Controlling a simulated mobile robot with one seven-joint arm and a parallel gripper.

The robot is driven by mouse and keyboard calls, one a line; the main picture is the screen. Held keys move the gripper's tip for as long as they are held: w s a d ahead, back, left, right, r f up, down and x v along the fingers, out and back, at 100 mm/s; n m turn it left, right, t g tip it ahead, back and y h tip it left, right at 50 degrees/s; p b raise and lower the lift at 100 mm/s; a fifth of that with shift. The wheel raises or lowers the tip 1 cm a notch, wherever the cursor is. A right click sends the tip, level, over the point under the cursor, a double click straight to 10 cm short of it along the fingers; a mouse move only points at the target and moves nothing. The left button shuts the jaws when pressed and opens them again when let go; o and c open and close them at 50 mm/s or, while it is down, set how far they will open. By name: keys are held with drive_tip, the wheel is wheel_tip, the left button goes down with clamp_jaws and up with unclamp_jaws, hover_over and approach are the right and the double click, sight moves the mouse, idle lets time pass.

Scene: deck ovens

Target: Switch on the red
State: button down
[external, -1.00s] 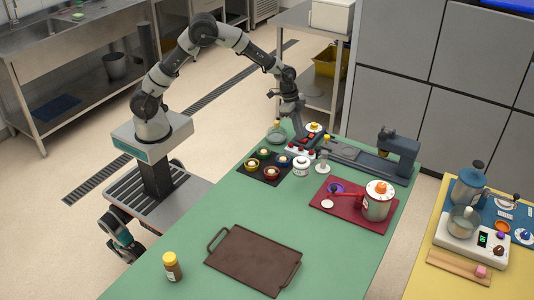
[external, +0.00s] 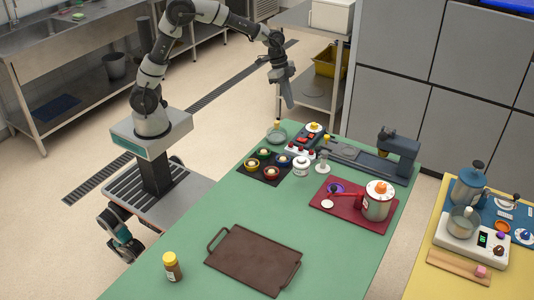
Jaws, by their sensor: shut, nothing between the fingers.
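A small dark unit with red parts (external: 308,137) sits near the far end of the green table, with a yellow-topped white round piece (external: 314,127) behind it. Just in front is a low white box with red knobs (external: 299,150). Whether any switch is on or off is too small to tell. My gripper (external: 289,105) is shut and empty, pointing down. In the picture it is above the far left corner of the table, apart from the unit and the box.
A dark tray with several coloured cups (external: 246,168), a glass flask (external: 276,133) and a white jar (external: 301,167) stand close by. A grey machine (external: 399,157) and a red mat with a pot (external: 325,208) are to the right.

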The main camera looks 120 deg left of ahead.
approach(304, 140)
drive_tip(key=shift+t, duration=0.3)
drive_tip(key=x, duration=0.6)
drive_tip(key=shift+s+f+b, duration=0.1)
drive_tip(key=shift+f+b, duration=0.15)
drive_tip(key=shift+b, duration=0.05)
idle(0.3)
